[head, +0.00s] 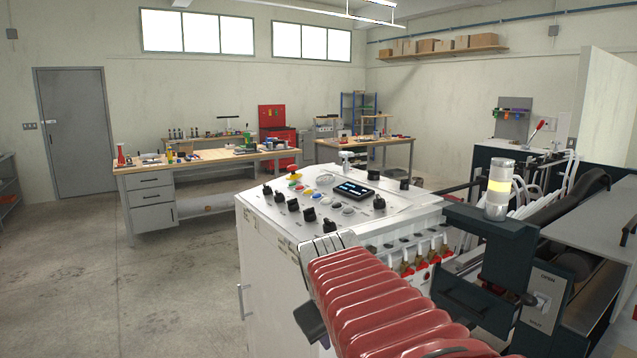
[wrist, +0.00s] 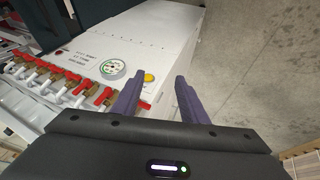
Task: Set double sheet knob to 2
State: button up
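The control panel (head: 330,183) is the sloping white top of a machine cabinet in the middle of the head view. A row of black knobs runs along its left edge, including a rear knob (head: 267,190), a middle knob (head: 293,205) and a front knob (head: 329,226). Another black knob (head: 379,202) stands to the right. The labels are too small to read, so I cannot tell which is the double sheet knob or its setting. My gripper (wrist: 158,88) is open and empty in the wrist view. Its fingers point towards the white cabinet side; no knob shows between them.
Red-handled valves (wrist: 52,80), a pressure gauge (wrist: 112,68) and a yellow button (wrist: 149,77) lie near my fingers in the wrist view. A signal light (head: 498,188) stands right of the panel. Open floor (head: 180,290) lies to the left.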

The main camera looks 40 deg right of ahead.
jog(key=s+d+r+n+g+h, duration=0.15)
jog(key=d+r+n, duration=0.3)
jog(key=d, duration=0.65)
jog(key=s+d+r+n+h, duration=0.1)
jog(key=d+r+n+h, duration=0.4)
jog(key=d, duration=0.7)
jog(key=d+r+n+h, duration=0.2)
jog(key=d+r+n, duration=0.5)
jog(key=r+n, duration=0.6)
jog(key=shift+w+r+t, duration=0.15)
jog(key=shift+w+t, duration=0.05)
jog(key=shift+t, duration=0.15)
